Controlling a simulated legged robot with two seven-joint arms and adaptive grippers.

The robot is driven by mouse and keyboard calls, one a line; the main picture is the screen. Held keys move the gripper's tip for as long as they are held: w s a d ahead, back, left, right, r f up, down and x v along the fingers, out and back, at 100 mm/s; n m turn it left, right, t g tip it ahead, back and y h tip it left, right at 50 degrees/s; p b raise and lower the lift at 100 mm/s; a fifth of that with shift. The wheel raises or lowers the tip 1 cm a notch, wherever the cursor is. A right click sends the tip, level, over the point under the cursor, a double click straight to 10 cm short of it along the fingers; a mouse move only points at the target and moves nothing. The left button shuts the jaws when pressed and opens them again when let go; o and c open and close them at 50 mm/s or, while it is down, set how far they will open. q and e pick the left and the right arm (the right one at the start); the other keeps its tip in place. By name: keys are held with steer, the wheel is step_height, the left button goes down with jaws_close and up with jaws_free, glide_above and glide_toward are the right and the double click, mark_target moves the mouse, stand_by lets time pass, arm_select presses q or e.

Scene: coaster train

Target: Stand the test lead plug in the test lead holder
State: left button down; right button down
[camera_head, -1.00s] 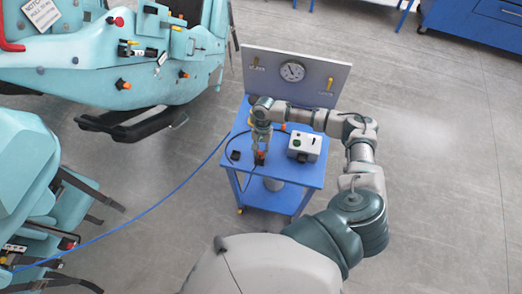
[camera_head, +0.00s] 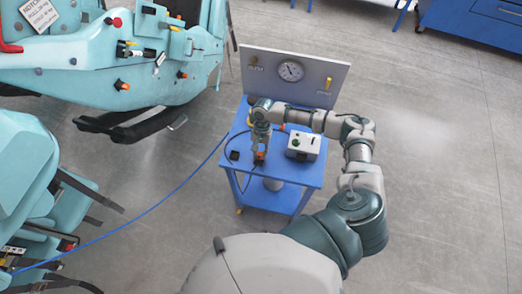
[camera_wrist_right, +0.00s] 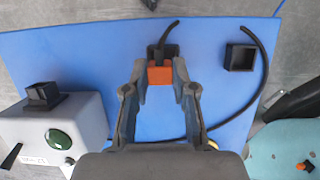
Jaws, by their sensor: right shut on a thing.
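The test lead plug (camera_wrist_right: 159,73), orange and black, is between the fingertips of my right gripper (camera_wrist_right: 160,82), which is shut on it. In the head view the plug (camera_head: 259,156) is near the front edge of the blue cart top, below the right gripper (camera_head: 260,148). I cannot tell whether it touches the top. The test lead holder (camera_wrist_right: 240,57), a small square black open box, stands apart from the plug, to its right in the wrist view. In the head view the holder (camera_head: 234,155) is left of the plug. My left gripper is not in view.
A pale box (camera_head: 303,146) with a green button stands right of the plug on the blue cart (camera_head: 305,178). A back panel (camera_head: 310,82) with a gauge stands behind. A black lead curves past the holder. A blue hose (camera_head: 150,208) crosses the floor at left.

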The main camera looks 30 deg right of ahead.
steer(key=shift+a+f, duration=0.1)
steer(key=shift+f, duration=0.15)
steer(key=shift+d+f, duration=0.25)
steer(key=shift+f, duration=0.15)
steer(key=shift+a+r, duration=0.15)
steer(key=shift+r, duration=1)
steer(key=shift+a, duration=0.25)
stand_by(0.8)
steer(key=shift+f, duration=1.55)
stand_by(0.8)
steer(key=c, duration=0.9)
jaws_free()
